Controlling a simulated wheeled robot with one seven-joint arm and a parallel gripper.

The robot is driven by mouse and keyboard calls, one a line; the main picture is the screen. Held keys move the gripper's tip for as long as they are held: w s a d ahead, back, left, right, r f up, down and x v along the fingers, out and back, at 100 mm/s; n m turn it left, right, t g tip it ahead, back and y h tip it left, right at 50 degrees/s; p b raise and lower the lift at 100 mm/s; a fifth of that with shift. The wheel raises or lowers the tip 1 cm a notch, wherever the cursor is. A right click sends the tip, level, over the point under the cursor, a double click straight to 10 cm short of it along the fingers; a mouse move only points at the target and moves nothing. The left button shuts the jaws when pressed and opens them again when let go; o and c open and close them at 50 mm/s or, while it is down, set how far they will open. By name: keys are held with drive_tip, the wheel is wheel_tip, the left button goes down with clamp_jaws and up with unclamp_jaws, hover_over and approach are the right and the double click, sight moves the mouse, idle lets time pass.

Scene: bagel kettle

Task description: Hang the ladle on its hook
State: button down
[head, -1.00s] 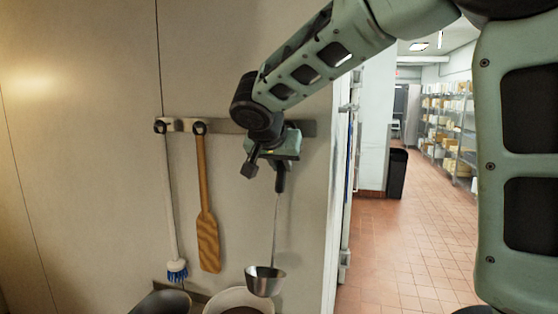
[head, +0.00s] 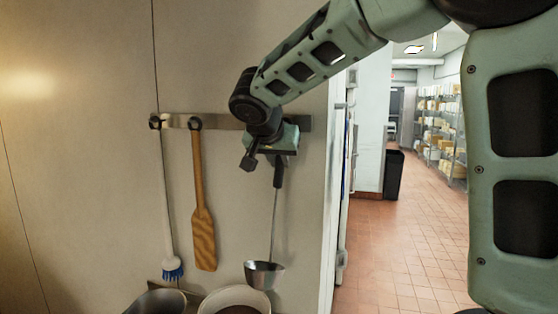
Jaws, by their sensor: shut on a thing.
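The ladle (head: 264,271) has a steel bowl, a thin steel shaft and a dark handle. It hangs upright from my gripper (head: 272,160), bowl down, in front of the wall right of the wooden paddle. My gripper is shut on the top of the ladle's dark handle. The steel hook rail (head: 225,121) runs along the wall at the gripper's height. My wrist and gripper cover part of the rail, and no free hook shows there. Whether the ladle touches the rail or a hook cannot be told.
A wooden paddle (head: 203,225) and a white brush with blue bristles (head: 172,268) hang on the rail's left part. Two round containers, a dark one (head: 158,302) and a pale-rimmed one (head: 235,294), stand below. The wall ends at right; a tiled corridor (head: 400,240) lies beyond.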

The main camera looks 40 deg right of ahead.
drive_tip(key=c, duration=1.2)
unclamp_jaws()
drive_tip(key=b+v, duration=0.5)
drive_tip(key=v, duration=1.2)
drive_tip(key=s+a+f+n+g+y+b, duration=0.1)
drive_tip(key=s+a+f+n+y, duration=0.15)
drive_tip(key=a+f+n, duration=0.55)
drive_tip(key=s+a+f+n+g+y+b, duration=0.1)
drive_tip(key=s+a+f+n+y+b, duration=0.15)
drive_tip(key=f, duration=1.05)
drive_tip(key=s+a+f+n+g+y, duration=0.1)
drive_tip(key=s+f+n, duration=0.3)
drive_tip(key=s+f, duration=0.4)
drive_tip(key=s+a+f+n+g+y+b, duration=0.1)
drive_tip(key=s+a+f+n+g+y, duration=0.1)
drive_tip(key=s+f, duration=0.7)
wheel_tip(320, 180, down, 4)
drive_tip(key=shift+s+a+r+n+g, duration=0.25)
drive_tip(key=shift+a+n+g, duration=0.15)
drive_tip(key=shift+a+n, duration=0.6)
